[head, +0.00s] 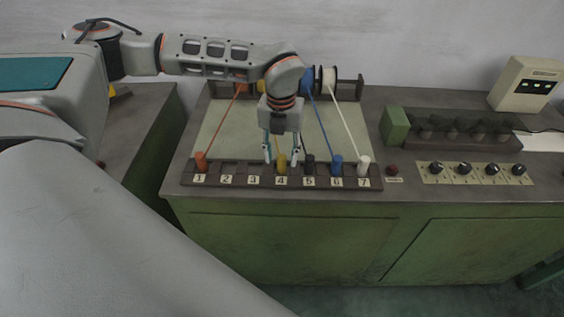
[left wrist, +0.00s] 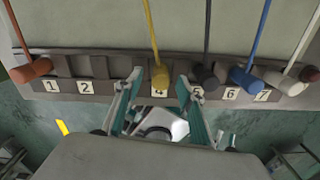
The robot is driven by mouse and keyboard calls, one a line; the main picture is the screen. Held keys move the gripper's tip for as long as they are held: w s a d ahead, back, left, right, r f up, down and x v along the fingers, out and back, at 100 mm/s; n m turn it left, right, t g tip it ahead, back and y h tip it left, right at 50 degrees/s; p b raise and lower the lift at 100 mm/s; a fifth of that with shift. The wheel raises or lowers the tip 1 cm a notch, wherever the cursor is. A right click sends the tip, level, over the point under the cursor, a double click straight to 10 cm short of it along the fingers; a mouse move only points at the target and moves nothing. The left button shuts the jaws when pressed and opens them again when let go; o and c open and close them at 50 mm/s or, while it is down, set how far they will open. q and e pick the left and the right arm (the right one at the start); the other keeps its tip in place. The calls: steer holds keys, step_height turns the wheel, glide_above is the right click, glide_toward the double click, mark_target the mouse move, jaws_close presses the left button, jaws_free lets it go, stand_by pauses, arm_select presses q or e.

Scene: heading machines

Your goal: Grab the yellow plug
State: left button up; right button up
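The yellow plug (head: 282,160) stands in slot 4 of the numbered rack (head: 227,181) on the bench. In the left wrist view the yellow plug (left wrist: 160,77) shows with its yellow cord running upward. My left gripper (head: 281,159) is open, with one finger to each side of the yellow plug. In the left wrist view the left gripper's fingers (left wrist: 160,78) are clearly apart, and I see no contact with the plug. My right gripper is not in view.
An orange plug (head: 201,161) is in slot 1, a black plug (head: 309,162) in slot 5, a blue plug (head: 337,165) in slot 6 and a white plug (head: 364,166) in slot 7. Cords run back to spools. Knobs (head: 464,169) are on the right.

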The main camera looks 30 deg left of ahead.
arm_select(q)
steer(key=shift+w+f, duration=0.1)
steer(key=shift+f, duration=1.25)
jaws_close()
steer(key=shift+r, duration=0.1)
